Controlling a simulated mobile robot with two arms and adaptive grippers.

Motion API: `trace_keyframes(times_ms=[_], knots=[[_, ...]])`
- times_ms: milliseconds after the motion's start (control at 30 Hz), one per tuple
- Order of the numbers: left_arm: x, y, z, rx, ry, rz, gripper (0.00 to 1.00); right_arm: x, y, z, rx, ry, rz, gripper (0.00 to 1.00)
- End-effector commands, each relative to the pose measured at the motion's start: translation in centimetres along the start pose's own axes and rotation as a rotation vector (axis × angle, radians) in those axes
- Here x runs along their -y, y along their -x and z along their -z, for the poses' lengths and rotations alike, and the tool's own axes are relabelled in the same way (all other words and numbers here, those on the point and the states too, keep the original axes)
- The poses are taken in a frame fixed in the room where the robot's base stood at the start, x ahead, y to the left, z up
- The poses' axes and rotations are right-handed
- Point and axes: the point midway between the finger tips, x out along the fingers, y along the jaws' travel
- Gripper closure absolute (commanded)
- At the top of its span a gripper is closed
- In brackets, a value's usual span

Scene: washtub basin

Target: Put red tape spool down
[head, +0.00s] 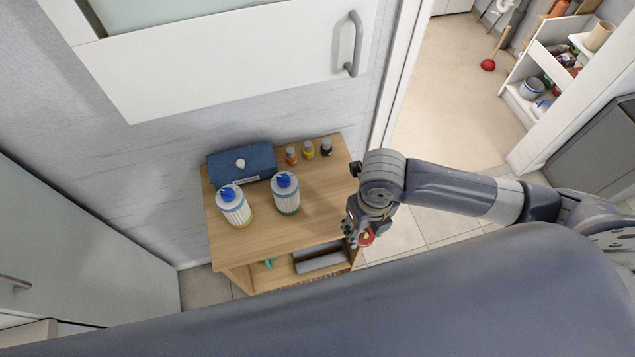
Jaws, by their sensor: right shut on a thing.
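My right gripper (354,236) is at the right front edge of a small wooden table. It is shut on the red tape spool (366,238), which shows partly below the fingers. The spool is held beside the table's right front corner; I cannot tell its exact height against the tabletop. The wooden table (247,245) has a bare strip along its front and right side. My left gripper is not in view.
On the table stand two white bottles with blue caps (234,206) (286,193), a blue box (241,165) and three small jars (309,149). A lower shelf holds a grey item (320,258). A white cabinet with a handle (354,45) hangs above.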

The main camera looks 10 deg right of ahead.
Motion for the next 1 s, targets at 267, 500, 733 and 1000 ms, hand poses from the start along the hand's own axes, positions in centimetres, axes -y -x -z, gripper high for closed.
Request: trace_keyframes(times_ms=[267,500,733,1000], knots=[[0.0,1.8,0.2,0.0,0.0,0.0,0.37,-0.2,-0.2,-6.5,0.002,-0.005,-0.003,0.7],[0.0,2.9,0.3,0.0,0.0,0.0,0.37,-0.2,-0.7,-11.4,0.002,-0.003,-0.002,0.7],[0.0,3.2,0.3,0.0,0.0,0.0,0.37,-0.2,-1.1,-13.8,0.0,-0.001,-0.001,0.7],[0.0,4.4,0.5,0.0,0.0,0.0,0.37,-0.2,-2.9,-14.5,-0.004,-0.003,-0.001,0.7]])
